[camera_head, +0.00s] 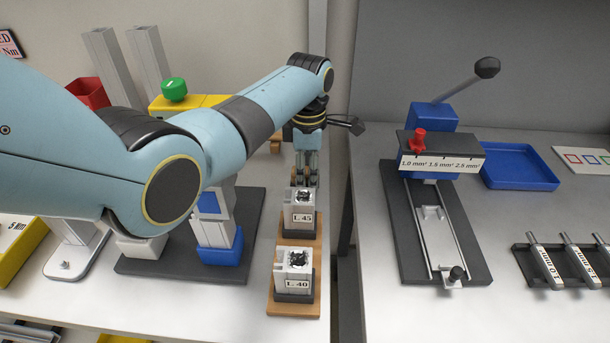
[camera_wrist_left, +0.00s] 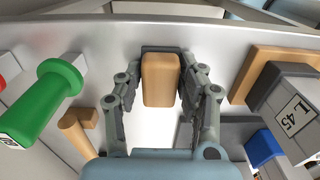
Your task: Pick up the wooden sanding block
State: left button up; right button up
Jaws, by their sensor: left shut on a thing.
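The wooden sanding block (camera_wrist_left: 160,82) is a tan, rounded bar with a dark grey layer along its far side in the left wrist view. My left gripper (camera_wrist_left: 160,95) has one finger on each side of it and is shut on it. In the head view my left gripper (camera_head: 305,175) points down behind the L 45 block, and the sanding block is hidden there. I cannot tell whether the sanding block touches the table. My right gripper is in neither view.
The L 45 block (camera_head: 299,213) and L 40 block (camera_head: 294,274) stand close in front of the left gripper on a wooden base. A gap separates the right bench, which holds a lever press (camera_head: 432,150) and blue tray (camera_head: 518,168).

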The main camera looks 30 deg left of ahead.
aim_at(308, 170)
pick_arm(q)
jog(key=c, duration=0.3)
jog(key=shift+c, duration=0.2)
notch_tip(308, 170, up, 10)
jog(key=shift+r+p, duration=0.1)
jog(key=shift+p, duration=0.25)
jog(key=o, duration=0.5)
jog(key=c, duration=0.3)
jog(key=shift+c, duration=0.2)
